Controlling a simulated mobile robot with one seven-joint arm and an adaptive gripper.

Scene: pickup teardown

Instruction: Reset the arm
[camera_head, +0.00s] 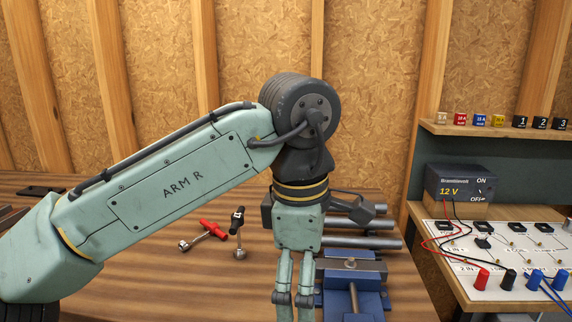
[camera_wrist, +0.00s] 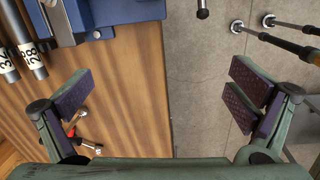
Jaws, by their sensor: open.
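My gripper (camera_head: 294,302) hangs from my pale green arm marked ARM R and points down at the front of the wooden bench (camera_head: 140,254). In the wrist view my gripper (camera_wrist: 160,95) has its two dark-padded fingers spread wide, with nothing between them. Below the gap lie the bench edge and the grey floor. The fingertips run close to the lower picture edge.
A red-handled tool (camera_head: 212,229) and a black-handled tool (camera_head: 238,242) lie on the bench. Metal bars (camera_head: 372,242) lie behind the vise. At right stand a 12 V supply (camera_head: 458,184) and a terminal board (camera_head: 495,238). Long-handled tools (camera_wrist: 275,38) show over the grey floor (camera_wrist: 205,75).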

